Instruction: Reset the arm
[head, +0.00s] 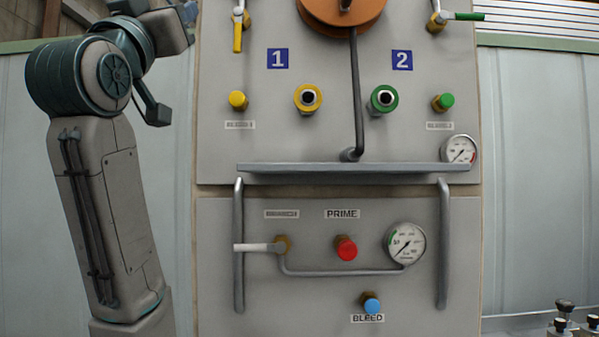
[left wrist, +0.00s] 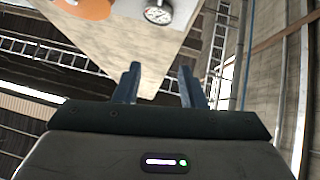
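My left arm (head: 100,185) rises at the left of the head view, bent at the top beside the panel's left edge. Its far end runs up to the top edge of the head view, where I cannot make out the fingers. In the left wrist view my left gripper (left wrist: 160,85) has its two fingers apart with nothing between them. It points up past the panel, seen at a tilt with a gauge (left wrist: 158,14) and an orange round part (left wrist: 88,8). My right gripper is in neither view.
The grey panel (head: 330,225) fills the middle, with a projecting shelf (head: 350,170), yellow valve (head: 238,35), green-handled valve (head: 465,16), couplings, red knob (head: 346,248), blue knob (head: 371,304) and gauge (head: 405,244). Black-knobbed fittings (head: 565,318) stand at bottom right.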

